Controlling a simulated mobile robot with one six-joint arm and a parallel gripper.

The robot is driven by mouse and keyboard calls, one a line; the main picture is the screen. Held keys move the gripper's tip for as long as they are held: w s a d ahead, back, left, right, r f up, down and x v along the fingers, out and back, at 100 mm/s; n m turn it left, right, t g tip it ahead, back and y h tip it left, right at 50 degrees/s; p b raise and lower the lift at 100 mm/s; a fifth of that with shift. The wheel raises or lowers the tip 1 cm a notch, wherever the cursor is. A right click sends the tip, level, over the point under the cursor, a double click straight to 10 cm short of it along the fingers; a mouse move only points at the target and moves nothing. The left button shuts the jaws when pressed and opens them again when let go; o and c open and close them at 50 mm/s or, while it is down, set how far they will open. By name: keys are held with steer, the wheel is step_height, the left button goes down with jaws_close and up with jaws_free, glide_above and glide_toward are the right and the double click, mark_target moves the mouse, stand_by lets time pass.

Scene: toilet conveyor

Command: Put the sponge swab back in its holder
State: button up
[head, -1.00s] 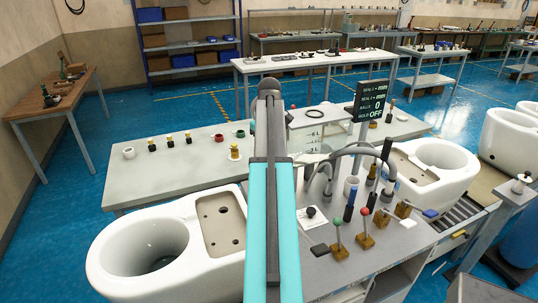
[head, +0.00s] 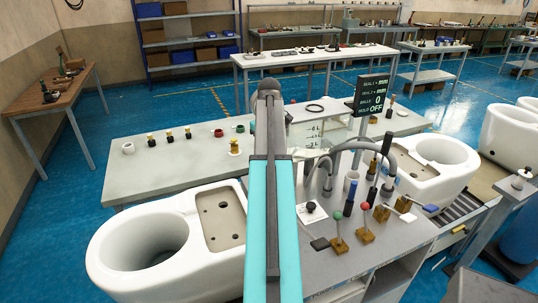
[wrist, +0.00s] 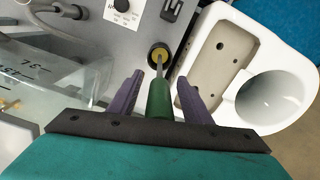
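The sponge swab has a green handle (wrist: 159,100), a thin grey shaft and a yellow sponge end (wrist: 158,55). In the wrist view the sponge end lines up with a round black holder (wrist: 158,47). I cannot tell how deep it sits in it. My gripper (wrist: 160,78) has two purple fingers, one on each side of the green handle, with narrow gaps visible between fingers and handle. In the head view my arm hides the gripper and swab.
A white toilet (wrist: 285,75) stands right of the gripper in the wrist view. A clear graduated tank (wrist: 50,90) and grey hoses (wrist: 75,55) are at left. In the head view, levers with coloured knobs (head: 338,216) and tall curved pipes (head: 345,150) crowd the bench.

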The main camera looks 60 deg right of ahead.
steer(key=shift+r, duration=0.1)
stand_by(0.3)
step_height(320, 180, up, 11)
steer(key=b, duration=0.3)
steer(key=shift+b, duration=0.4)
steer(key=shift+r+p, duration=1.3)
steer(key=shift+p, duration=0.2)
steer(key=shift+s, duration=0.1)
